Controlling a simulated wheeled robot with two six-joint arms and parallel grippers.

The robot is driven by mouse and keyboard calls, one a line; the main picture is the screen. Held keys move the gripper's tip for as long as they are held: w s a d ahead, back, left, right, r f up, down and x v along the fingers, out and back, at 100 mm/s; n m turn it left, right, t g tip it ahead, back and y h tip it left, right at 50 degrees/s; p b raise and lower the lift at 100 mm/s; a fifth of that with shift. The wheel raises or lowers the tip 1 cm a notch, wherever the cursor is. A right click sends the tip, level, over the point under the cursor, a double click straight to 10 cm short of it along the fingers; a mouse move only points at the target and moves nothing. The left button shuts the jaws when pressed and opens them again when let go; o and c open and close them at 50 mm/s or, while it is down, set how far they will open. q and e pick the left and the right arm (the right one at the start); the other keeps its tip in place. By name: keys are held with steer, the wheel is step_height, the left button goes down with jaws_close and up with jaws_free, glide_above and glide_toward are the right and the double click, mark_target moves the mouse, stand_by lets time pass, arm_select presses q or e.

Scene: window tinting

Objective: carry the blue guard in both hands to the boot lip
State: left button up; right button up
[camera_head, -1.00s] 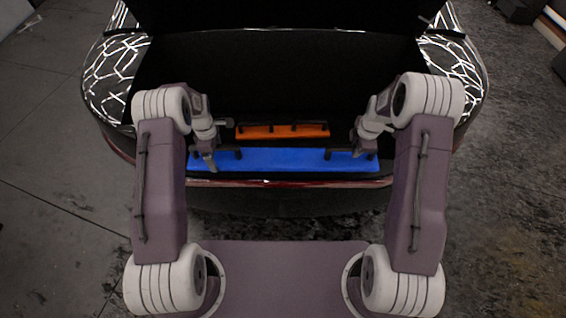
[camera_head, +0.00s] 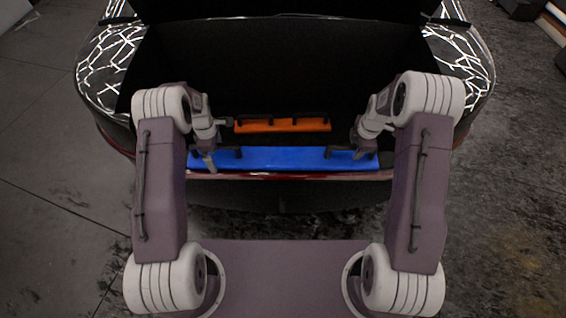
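The blue guard (camera_head: 283,158) is a long flat bar with black handles near its ends. It lies level across the view at the rear edge of the open boot, just above the boot lip (camera_head: 283,176) in the picture. I cannot tell whether it touches the lip. My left gripper (camera_head: 211,160) is at the guard's left end and my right gripper (camera_head: 366,149) at its right end. Both appear shut on the guard, which keeps its place between them. The fingertips are small and partly hidden by the handles and wrists.
An orange bar (camera_head: 282,125) with dark handles lies farther in, inside the dark boot (camera_head: 280,75). The car's patterned rear corners (camera_head: 108,70) flank the opening on both sides. The floor (camera_head: 60,200) is open to the left and right.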

arm_select(q)
steer(key=shift+r, duration=0.1)
arm_select(e)
steer(key=shift+r, duration=0.1)
arm_select(q)
step_height(320, 180, up, 12)
arm_select(e)
step_height(320, 180, up, 12)
steer(key=s, duration=0.2)
steer(key=shift+s, duration=0.2)
stand_by(0.6)
